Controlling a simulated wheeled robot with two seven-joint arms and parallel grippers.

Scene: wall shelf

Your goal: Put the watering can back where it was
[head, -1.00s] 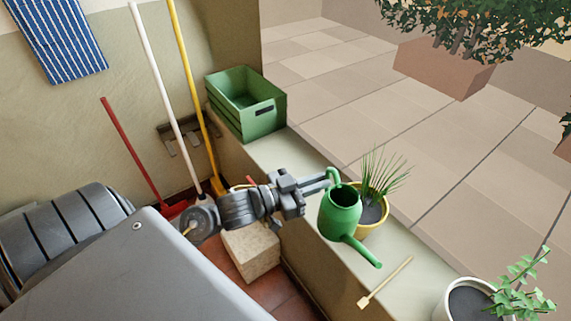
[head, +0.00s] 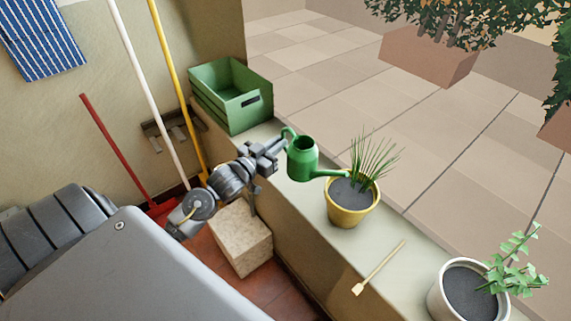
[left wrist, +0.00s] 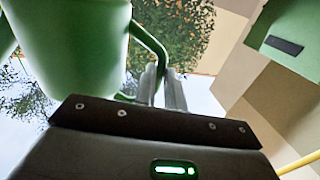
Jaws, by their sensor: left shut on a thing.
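The green watering can (head: 302,160) is held by my left gripper (head: 283,142), which is shut on its handle. The can is roughly upright above the ledge, between the green crate and the yellow pot (head: 352,208) with a spiky plant. Its spout points right, with the tip over or close to the pot. In the left wrist view the can's body (left wrist: 75,45) fills the upper left, and the gripper fingers (left wrist: 165,88) close at its handle. My right gripper is not in view.
A green crate (head: 231,97) stands at the ledge's far end. A small wooden tool (head: 378,268) lies on the ledge (head: 300,205), and a white pot (head: 468,290) stands at lower right. Broom and mop poles lean at left. A stone block (head: 240,240) stands below the ledge.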

